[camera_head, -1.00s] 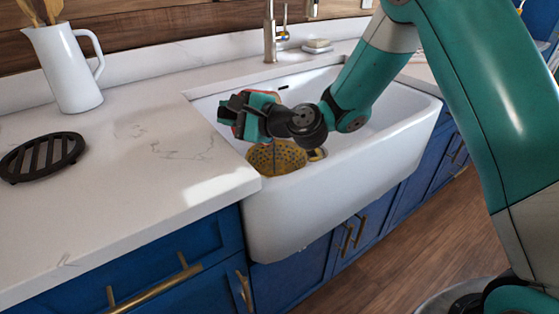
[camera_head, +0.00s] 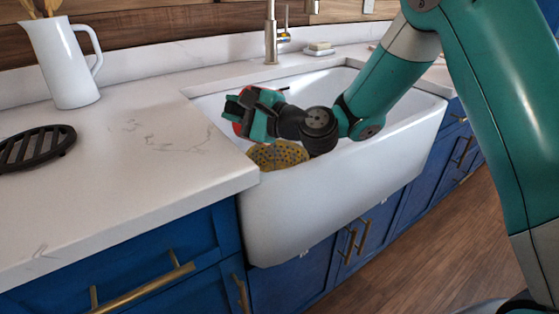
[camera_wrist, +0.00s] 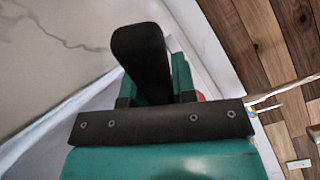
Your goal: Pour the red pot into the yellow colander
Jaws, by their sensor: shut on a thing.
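My gripper (camera_head: 246,108) is over the left end of the white sink, shut on the black handle (camera_wrist: 140,58) of the red pot. In the head view only slivers of the red pot (camera_head: 237,128) show around my gripper, which hides the rest. In the wrist view the handle stands up between the jaws, with a speck of red beyond. The pot looks tilted, but its contents are hidden. The yellow colander (camera_head: 279,154) is in the sink just below my gripper, its lower part hidden by the sink's front wall.
The white sink (camera_head: 335,200) has a raised front wall beside the colander. A faucet (camera_head: 271,35) stands behind it, with a soap dish (camera_head: 320,49) to its right. On the left counter are a white pitcher (camera_head: 66,65) and a black trivet (camera_head: 35,146); the counter between is clear.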

